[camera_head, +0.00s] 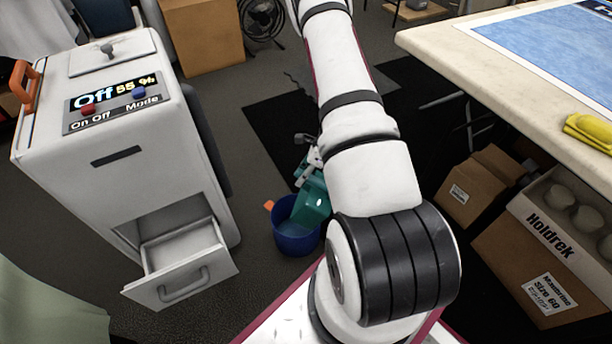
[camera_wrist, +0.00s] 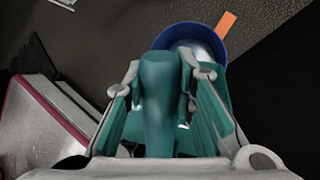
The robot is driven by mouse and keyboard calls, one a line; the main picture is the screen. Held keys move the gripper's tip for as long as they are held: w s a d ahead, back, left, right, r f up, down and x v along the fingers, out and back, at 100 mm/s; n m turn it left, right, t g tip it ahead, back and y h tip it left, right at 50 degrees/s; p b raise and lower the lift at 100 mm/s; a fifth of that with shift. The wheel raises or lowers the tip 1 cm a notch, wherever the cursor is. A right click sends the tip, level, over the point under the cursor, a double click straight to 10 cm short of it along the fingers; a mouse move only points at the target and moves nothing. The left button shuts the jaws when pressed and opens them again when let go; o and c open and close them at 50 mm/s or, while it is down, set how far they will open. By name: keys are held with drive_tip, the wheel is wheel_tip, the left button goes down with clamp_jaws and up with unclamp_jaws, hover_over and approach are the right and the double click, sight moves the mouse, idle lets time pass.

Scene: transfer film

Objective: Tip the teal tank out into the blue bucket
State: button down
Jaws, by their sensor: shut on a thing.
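The teal tank (camera_head: 311,199) is tilted over the blue bucket (camera_head: 295,240) on the floor, in the head view. My gripper (camera_head: 309,160) is above the tank, partly hidden behind my arm. In the wrist view, my gripper (camera_wrist: 158,85) is shut on the teal tank's handle (camera_wrist: 159,105), one finger on each side. The bucket (camera_wrist: 178,32) shows beyond the tank in the wrist view, with an orange tab on its rim. Something pale shows inside the bucket; I cannot tell whether it is liquid.
A white machine (camera_head: 120,150) with an open drawer (camera_head: 182,262) stands left of the bucket. A table (camera_head: 440,45) is at the right, with cardboard boxes (camera_head: 480,185) below it. Dark floor lies behind the bucket.

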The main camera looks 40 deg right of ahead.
drive_tip(key=shift+w+a+f+g+h, duration=0.2)
drive_tip(key=shift+w+a+g, duration=0.1)
drive_tip(key=shift+w, duration=0.2)
drive_tip(key=shift+w+a+f+g+h, duration=0.1)
drive_tip(key=shift+w+a+g+h, duration=0.15)
drive_tip(key=shift+w, duration=0.2)
drive_tip(key=w+a+f+g+h+b, duration=0.2)
drive_tip(key=w+f+g+b, duration=0.1)
drive_tip(key=w, duration=0.2)
drive_tip(key=shift+a+f+m, duration=0.3)
drive_tip(key=shift+a, duration=0.05)
idle(0.7)
drive_tip(key=shift+w+a+g+b, duration=0.1)
drive_tip(key=shift+w+g+b, duration=0.15)
drive_tip(key=shift+b, duration=0.1)
idle(0.8)
